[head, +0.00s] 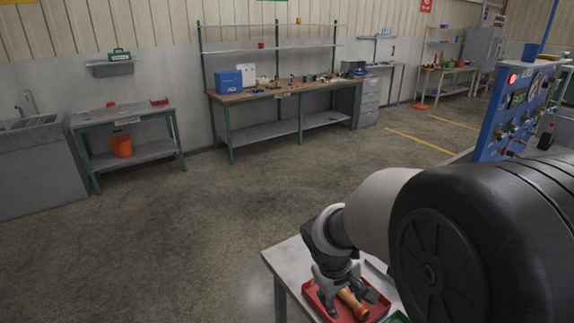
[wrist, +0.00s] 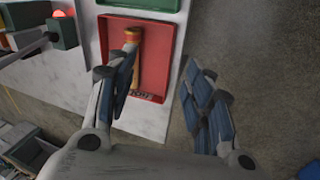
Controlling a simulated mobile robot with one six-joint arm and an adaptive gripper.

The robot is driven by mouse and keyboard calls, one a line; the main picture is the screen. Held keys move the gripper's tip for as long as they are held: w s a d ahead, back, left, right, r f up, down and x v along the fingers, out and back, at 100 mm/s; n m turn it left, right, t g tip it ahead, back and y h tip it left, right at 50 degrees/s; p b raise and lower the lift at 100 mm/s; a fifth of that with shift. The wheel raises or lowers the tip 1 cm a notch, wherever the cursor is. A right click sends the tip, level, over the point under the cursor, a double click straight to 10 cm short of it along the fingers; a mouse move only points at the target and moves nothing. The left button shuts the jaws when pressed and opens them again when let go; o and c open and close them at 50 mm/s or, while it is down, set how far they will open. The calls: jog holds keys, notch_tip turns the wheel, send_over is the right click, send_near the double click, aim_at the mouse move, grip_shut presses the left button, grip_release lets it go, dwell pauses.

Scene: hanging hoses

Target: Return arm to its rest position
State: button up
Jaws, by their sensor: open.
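My gripper (head: 350,291) is low over the small table at the bottom of the head view, above a red tray (head: 316,300). In the wrist view my gripper (wrist: 158,72) is open, with its two fingers wide apart and nothing between them. A brass-coloured cylindrical part with an orange-red end (head: 353,304) lies in the tray. In the wrist view the cylindrical part (wrist: 132,38) lies along the tray's left side, and the left finger covers some of it. The red tray's floor (wrist: 158,60) shows between the fingers.
The small light table (head: 285,256) also bears a green tray (wrist: 140,4), beyond the red one. A blue panel with valves and a red lamp (head: 508,105) stands at the right, near my arm. Open concrete floor (head: 200,220) lies left of the table. Workbenches (head: 270,95) line the back wall.

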jog(key=s+r+m+y, duration=0.1)
jog(key=s+r, duration=0.3)
jog(key=s, duration=0.3)
jog(key=s+d+r+m+t, duration=0.1)
jog(key=s+r+m, duration=0.1)
jog(key=s+r, duration=0.3)
jog(key=s+r+m+t+y, duration=0.1)
jog(key=s+r, duration=0.3)
jog(key=s, duration=0.6)
jog(key=shift+s+d+r+m+y, duration=0.3)
jog(key=shift+r+m, duration=0.05)
jog(key=shift+m, duration=0.25)
